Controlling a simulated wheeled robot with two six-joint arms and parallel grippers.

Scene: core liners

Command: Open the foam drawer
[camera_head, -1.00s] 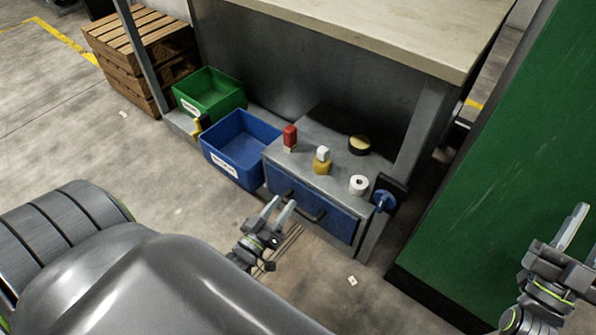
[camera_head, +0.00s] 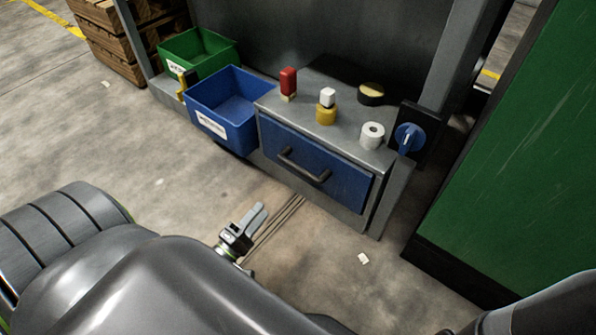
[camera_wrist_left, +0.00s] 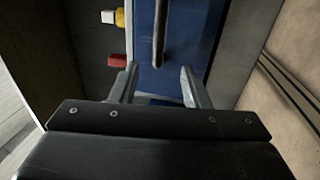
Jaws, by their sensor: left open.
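The foam drawer (camera_head: 335,178) has a blue front and looks shut in the grey cabinet below the small shelf top. Its dark bar handle (camera_head: 303,165) runs across the middle of the front. In the left wrist view the handle (camera_wrist_left: 159,35) stands upright in the picture, just beyond the fingertips and roughly between them. My left gripper (camera_head: 257,217) is open and empty, in front of and below the drawer. It also shows in the left wrist view (camera_wrist_left: 160,82), fingers apart and not touching the handle. My right gripper is out of view; only part of the right arm shows at lower right.
On the cabinet top stand a red item (camera_head: 288,82), a yellow and white bottle (camera_head: 326,108), a tape roll (camera_head: 371,93) and a white roll (camera_head: 372,136). Blue bin (camera_head: 222,124) and green bin (camera_head: 199,66) are left. A green panel (camera_head: 510,170) bounds the right.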

